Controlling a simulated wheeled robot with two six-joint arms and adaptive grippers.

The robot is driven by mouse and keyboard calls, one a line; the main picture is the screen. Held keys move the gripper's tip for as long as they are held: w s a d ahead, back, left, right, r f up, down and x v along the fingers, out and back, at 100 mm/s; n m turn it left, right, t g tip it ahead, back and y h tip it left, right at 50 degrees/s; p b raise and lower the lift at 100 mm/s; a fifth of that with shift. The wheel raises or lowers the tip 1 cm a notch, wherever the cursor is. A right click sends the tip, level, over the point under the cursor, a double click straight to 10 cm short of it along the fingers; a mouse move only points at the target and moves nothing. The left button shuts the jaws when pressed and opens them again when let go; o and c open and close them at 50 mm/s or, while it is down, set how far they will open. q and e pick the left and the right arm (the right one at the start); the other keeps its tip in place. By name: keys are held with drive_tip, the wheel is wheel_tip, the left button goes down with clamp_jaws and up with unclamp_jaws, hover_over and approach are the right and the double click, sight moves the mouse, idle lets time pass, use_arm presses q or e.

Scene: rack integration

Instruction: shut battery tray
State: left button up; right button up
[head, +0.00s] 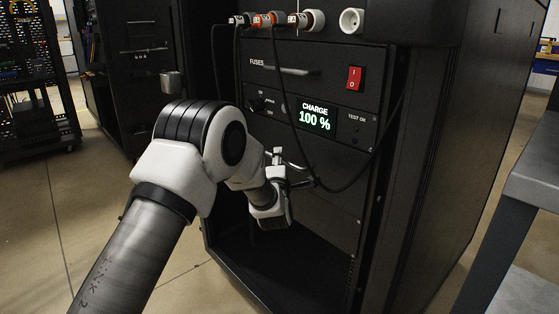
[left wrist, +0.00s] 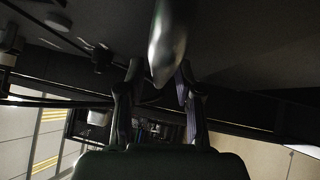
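The battery tray seems to be the dark panel (head: 330,217) below the charge unit in the black rack. I cannot tell whether its front is flush with the rack. My left gripper (head: 291,174) is at the upper left of this panel, beside a thin curved handle. In the left wrist view, the two fingers (left wrist: 158,92) stand apart, with the rounded end of a metal bar (left wrist: 169,42) between and in front of them. A gap shows on the bar's left; I cannot tell whether the right finger touches it. My right gripper is out of view.
A black cable (head: 372,160) hangs in a loop across the front near my gripper. An open dark bay (head: 275,270) lies below. A grey table (head: 532,180) stands at right.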

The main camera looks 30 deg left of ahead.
use_arm(q)
drive_tip(key=v, duration=1.2)
